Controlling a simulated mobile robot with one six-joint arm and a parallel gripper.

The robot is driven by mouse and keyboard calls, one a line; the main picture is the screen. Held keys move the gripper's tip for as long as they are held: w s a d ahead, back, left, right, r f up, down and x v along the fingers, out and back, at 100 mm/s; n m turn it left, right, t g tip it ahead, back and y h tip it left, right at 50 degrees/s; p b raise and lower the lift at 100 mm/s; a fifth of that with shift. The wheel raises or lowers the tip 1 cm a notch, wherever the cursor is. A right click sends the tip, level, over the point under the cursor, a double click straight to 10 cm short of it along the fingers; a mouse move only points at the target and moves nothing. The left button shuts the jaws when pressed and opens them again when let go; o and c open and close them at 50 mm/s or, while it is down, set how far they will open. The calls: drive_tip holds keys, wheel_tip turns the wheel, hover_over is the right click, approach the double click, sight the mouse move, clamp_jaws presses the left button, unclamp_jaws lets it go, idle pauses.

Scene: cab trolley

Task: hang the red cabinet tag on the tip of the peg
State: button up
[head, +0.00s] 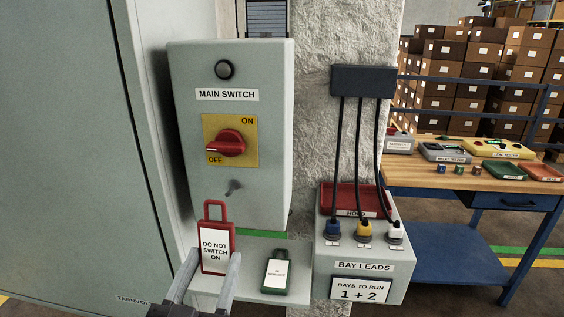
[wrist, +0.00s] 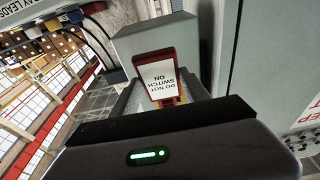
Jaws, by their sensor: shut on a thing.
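The red cabinet tag (head: 230,243) has a white face reading "DO NOT SWITCH ON" and a red loop at its top. My gripper (head: 214,259) is shut on it and holds it upright, loop up, in front of the cabinet's lower part. The tag also shows between my fingers in the wrist view (wrist: 176,58). The grey peg (head: 234,186) sticks out of the cabinet front below the switch. The tag's loop is below and left of the peg in the head view, apart from it in the picture. The peg cannot be made out in the wrist view.
The main switch cabinet (head: 272,150) has a red rotary handle (head: 227,143) above the peg. A green tag (head: 276,272) lies on the small shelf (head: 262,248) below. A bay leads box (head: 325,262) with three plugged cables stands at right. A workbench (head: 450,179) is further right.

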drive_tip(key=shift+f+p+x, duration=0.25)
drive_tip(key=shift+p+x, duration=0.35)
drive_tip(key=shift+x, duration=0.45)
drive_tip(key=shift+f+p+x, duration=0.25)
drive_tip(key=shift+p+x, duration=0.35)
drive_tip(key=shift+x, duration=0.45)
drive_tip(key=shift+f+p+x, duration=0.25)
drive_tip(key=shift+p+x, duration=0.35)
drive_tip(key=shift+x, duration=0.45)
drive_tip(key=shift+w+d+f+b, duration=0.15)
drive_tip(key=shift+w+f+b, duration=0.6)
drive_tip(key=shift+b, duration=0.5)
drive_tip(key=shift+w+r, duration=0.15)
drive_tip(key=o, duration=1.6)
drive_tip(key=shift+c, duration=0.2)
